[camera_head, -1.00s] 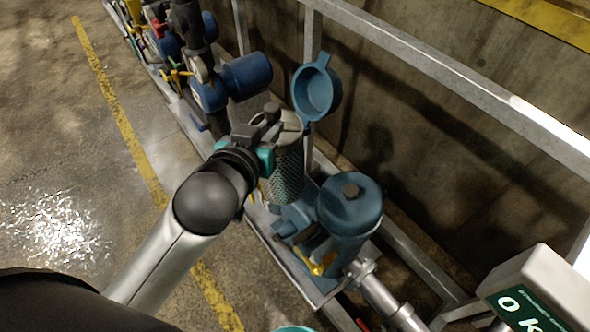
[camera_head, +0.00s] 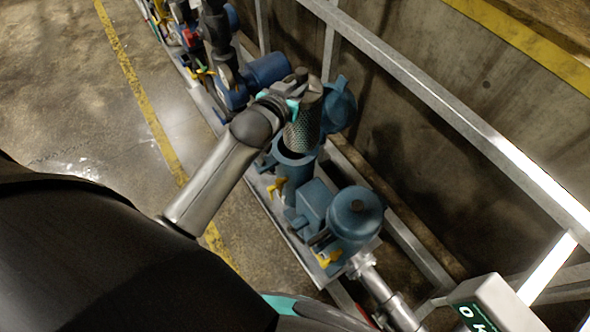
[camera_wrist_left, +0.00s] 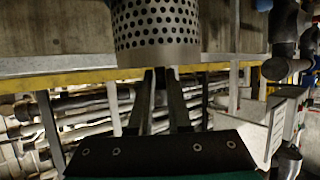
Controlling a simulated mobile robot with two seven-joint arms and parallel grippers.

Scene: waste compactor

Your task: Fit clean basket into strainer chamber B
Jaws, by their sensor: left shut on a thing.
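The clean basket (camera_head: 304,128), a grey perforated metal cylinder, hangs about upright in my left gripper (camera_head: 296,92). The gripper is shut on its top part. The basket's perforated wall and plain lower band also show in the left wrist view (camera_wrist_left: 158,32), just beyond the fingers (camera_wrist_left: 160,100). Below the basket stands an open blue strainer chamber (camera_head: 294,172), its dark mouth partly showing. The basket's lower end overlaps the mouth's far side; I cannot tell whether it has entered. No chamber letter is readable. My right gripper is not in view.
The chamber's blue lid (camera_head: 341,106) stands open behind the basket. A second blue chamber with a closed lid (camera_head: 356,212) is to the right. Yellow handles (camera_head: 277,188) stick out in front. A metal rail (camera_head: 440,105) runs behind. The floor at left is clear.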

